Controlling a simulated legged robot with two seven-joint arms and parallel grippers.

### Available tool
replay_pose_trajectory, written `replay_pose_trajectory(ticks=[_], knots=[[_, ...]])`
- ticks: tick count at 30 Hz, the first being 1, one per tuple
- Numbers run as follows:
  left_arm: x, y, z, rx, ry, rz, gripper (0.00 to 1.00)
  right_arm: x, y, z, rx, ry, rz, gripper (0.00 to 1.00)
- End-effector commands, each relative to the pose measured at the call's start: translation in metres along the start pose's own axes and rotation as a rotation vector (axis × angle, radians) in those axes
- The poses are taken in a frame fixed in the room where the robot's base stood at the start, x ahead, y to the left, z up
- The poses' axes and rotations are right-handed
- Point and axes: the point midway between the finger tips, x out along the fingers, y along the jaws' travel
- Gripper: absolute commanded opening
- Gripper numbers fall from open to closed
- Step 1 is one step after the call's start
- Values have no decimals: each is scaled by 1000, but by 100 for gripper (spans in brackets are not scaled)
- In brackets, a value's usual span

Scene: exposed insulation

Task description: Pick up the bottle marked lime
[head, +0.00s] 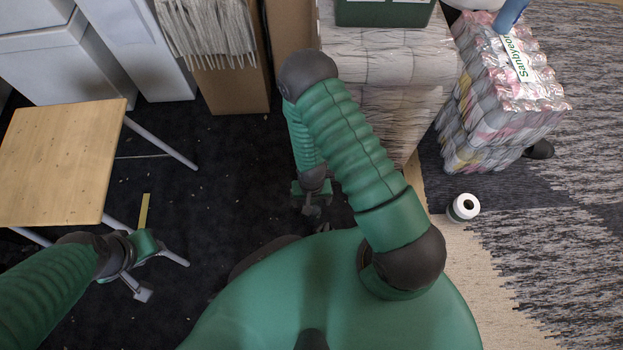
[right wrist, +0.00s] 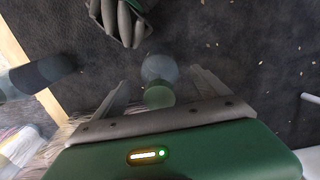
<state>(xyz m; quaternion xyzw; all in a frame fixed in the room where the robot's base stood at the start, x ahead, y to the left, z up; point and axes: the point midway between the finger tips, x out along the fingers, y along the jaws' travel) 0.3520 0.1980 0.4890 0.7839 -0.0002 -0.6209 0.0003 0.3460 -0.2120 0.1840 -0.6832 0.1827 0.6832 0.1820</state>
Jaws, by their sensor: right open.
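My right gripper (head: 313,208) hangs low over the dark floor at the middle of the head view. In the right wrist view its two fingers (right wrist: 163,92) are spread apart.
A wooden-topped table (head: 60,160) with metal legs stands at the left. A cardboard box (head: 235,90) and wrapped white stacks (head: 385,65) stand behind my right arm. A shrink-wrapped pack (head: 505,95) and a white round container (head: 464,207) are at the right. Dark floor between is mostly clear.

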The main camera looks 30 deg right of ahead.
Motion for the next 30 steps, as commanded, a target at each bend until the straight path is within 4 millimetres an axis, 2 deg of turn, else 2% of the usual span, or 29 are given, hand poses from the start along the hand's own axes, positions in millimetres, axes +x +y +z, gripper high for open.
replay_pose_trajectory(ticks=[1, 3, 10, 27, 29, 30], knots=[[17, 0, 4, 0, -1, 0, 36, 20, 0, 0, 0, -1, 1, 86], [21, 0, 5, 0, -1, 0, 36, 27, 0, 0, -1, 0, 0, 86], [18, 0, 4, 0, 0, 0, 36, 23, 0, 0, -1, 0, 0, 84], [18, 0, 4, 0, 0, 0, 36, 24, 0, 0, -1, 0, 0, 10], [18, 0, 4, 0, 0, 0, 36, 24, 0, 0, -1, 0, 0, 2], [18, 0, 4, 0, 0, 0, 36, 24, 0, 0, -1, 0, 0, 1]])
